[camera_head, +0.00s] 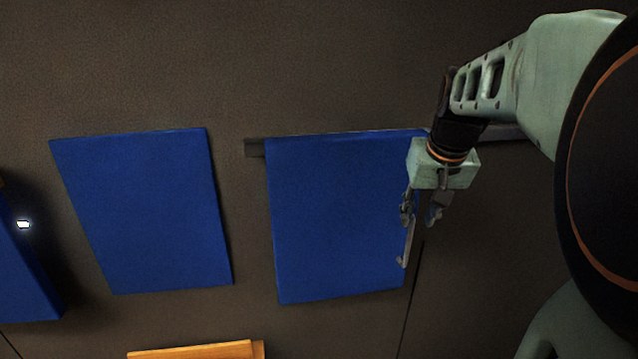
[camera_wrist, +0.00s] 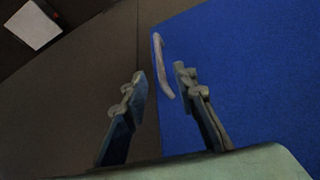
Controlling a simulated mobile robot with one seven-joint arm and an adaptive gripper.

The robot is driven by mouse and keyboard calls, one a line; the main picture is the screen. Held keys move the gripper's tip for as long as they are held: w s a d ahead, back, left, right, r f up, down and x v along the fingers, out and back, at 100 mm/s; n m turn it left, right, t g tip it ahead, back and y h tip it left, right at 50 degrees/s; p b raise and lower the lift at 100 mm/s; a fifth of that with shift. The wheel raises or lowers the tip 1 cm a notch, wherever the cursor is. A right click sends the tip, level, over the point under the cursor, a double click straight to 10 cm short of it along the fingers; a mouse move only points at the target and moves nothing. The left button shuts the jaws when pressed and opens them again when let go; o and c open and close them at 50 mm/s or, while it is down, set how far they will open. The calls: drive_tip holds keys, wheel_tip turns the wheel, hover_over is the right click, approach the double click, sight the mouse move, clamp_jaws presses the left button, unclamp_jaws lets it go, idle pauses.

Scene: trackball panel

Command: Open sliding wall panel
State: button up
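A blue wall panel (camera_head: 340,215) hangs at the middle of the head view, below a dark horizontal rail (camera_head: 254,148). It fills the right side of the wrist view (camera_wrist: 260,80). A thin grey handle (camera_head: 405,248) runs along the panel's right edge; it also shows in the wrist view (camera_wrist: 161,62). My gripper (camera_head: 421,213) is at the panel's right edge, by the upper part of the handle. In the wrist view my gripper (camera_wrist: 160,72) has its fingers apart, with the handle appearing between them. I cannot tell whether either finger touches it.
A second blue panel (camera_head: 145,212) is on the wall to the left. A blue block (camera_head: 25,275) with a bright spot is at the far left. A wooden piece (camera_head: 195,351) shows at the bottom. The rail continues right (camera_head: 505,132) behind my arm, over bare wall.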

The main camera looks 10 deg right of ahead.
sight(411, 235)
drive_tip(key=x, duration=0.9)
drive_tip(key=shift+f, duration=0.3)
clamp_jaws()
